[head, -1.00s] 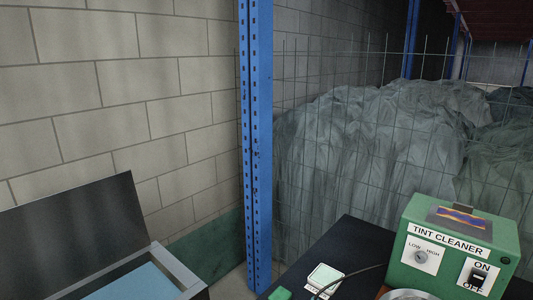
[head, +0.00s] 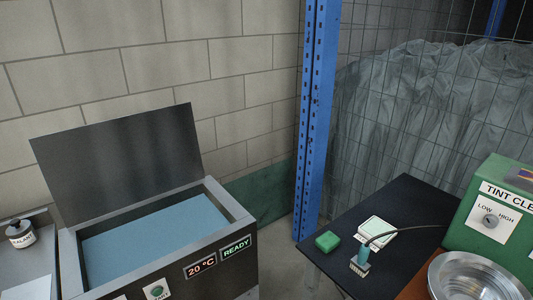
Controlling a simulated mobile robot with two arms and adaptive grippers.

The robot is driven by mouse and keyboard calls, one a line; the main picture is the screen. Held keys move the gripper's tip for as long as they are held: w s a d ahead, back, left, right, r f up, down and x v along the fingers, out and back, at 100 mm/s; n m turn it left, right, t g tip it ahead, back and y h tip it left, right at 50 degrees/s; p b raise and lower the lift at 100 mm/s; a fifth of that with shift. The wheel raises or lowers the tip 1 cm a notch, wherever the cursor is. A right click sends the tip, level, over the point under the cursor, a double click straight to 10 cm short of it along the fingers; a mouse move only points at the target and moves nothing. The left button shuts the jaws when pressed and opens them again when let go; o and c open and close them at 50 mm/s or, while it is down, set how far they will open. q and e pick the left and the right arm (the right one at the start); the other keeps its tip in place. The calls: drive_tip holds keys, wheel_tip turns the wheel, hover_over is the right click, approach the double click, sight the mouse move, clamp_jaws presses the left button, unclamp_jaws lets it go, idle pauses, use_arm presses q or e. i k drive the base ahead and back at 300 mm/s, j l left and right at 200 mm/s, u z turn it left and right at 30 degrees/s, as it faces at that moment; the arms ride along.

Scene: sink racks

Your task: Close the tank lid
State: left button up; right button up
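The tank (head: 212,254) stands at the lower left in the head view, a dark box with a grey metal rim. Its dark lid (head: 120,160) stands raised along the back edge, leaning slightly back. Blue liquid (head: 165,236) shows inside the open tank. The front panel has a display reading 20 °C (head: 200,266), a READY display (head: 236,248) and a green button (head: 156,291). Neither of my grippers is in view.
A blue post (head: 318,120) stands behind.

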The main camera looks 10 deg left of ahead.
sight(90, 172)
drive_tip(key=j+u, duration=0.15)
drive_tip(key=u, duration=1)
drive_tip(key=i+l, duration=0.05)
